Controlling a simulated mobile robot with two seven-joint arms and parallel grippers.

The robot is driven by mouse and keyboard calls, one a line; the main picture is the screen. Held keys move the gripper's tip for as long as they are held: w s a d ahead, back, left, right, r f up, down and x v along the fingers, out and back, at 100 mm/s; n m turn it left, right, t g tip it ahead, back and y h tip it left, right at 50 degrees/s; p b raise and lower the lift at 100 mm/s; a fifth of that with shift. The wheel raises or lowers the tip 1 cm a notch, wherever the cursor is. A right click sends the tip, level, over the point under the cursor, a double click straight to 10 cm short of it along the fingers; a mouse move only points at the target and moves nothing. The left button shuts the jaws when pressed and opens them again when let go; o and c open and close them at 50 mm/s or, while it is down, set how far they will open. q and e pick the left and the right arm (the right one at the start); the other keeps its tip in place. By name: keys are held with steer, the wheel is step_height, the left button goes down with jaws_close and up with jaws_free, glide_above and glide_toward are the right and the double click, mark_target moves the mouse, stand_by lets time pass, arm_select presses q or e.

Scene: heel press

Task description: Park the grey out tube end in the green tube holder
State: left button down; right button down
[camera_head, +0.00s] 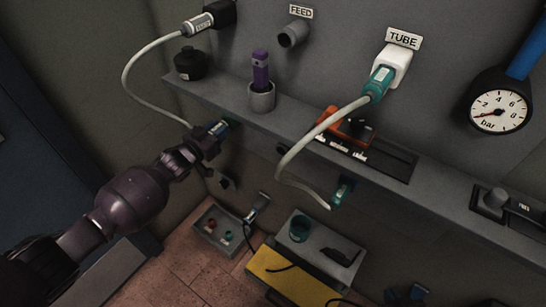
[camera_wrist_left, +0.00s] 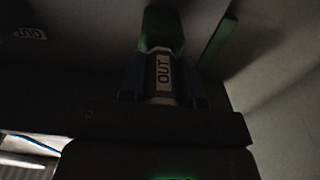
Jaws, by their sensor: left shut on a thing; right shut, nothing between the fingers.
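My left gripper (camera_head: 217,130) is at the front edge of the wall shelf. In the left wrist view its blue fingers (camera_wrist_left: 165,85) are shut on the grey out tube end (camera_wrist_left: 163,72), which carries an OUT label. A green block (camera_wrist_left: 162,28), seemingly the green tube holder, lies just beyond the tube end; I cannot tell whether they touch. A pale tube (camera_head: 128,75) curves from a connector (camera_head: 198,24) at upper left down to my left gripper. My right gripper (camera_head: 407,294) seems to be the dark shape with blue parts at the bottom right, low and apart from the shelf.
A second pale tube (camera_head: 285,165) hangs from the teal TUBE connector (camera_head: 379,82) to a teal end (camera_head: 342,191) below the shelf (camera_head: 235,105). A purple-topped item (camera_head: 261,70) stands in a cup. A grey tray (camera_head: 218,228) and yellow box (camera_head: 290,278) lie below.

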arm_select(q)
steer(key=shift+w+d, duration=0.2)
steer(key=shift+w, duration=0.05)
arm_select(e)
steer(key=shift+s+f, duration=0.1)
steer(key=shift+f, duration=0.15)
arm_select(q)
steer(key=c, duration=0.8)
jaws_free()
arm_select(e)
steer(key=shift+a, duration=0.2)
arm_select(q)
steer(key=shift+o, duration=0.2)
arm_select(e)
steer(key=shift+r, duration=0.2)
arm_select(q)
steer(key=v, duration=0.3)
steer(key=shift+s+a+r+p, duration=0.15)
steer(key=shift+p, duration=0.15)
steer(key=p+v, duration=0.1)
steer(key=v, duration=0.6)
steer(key=shift+s, duration=0.2)
arm_select(e)
steer(key=r, duration=0.1)
steer(key=w+r, duration=0.1)
steer(key=shift+r+t, duration=0.3)
steer(key=shift+r, duration=0.1)
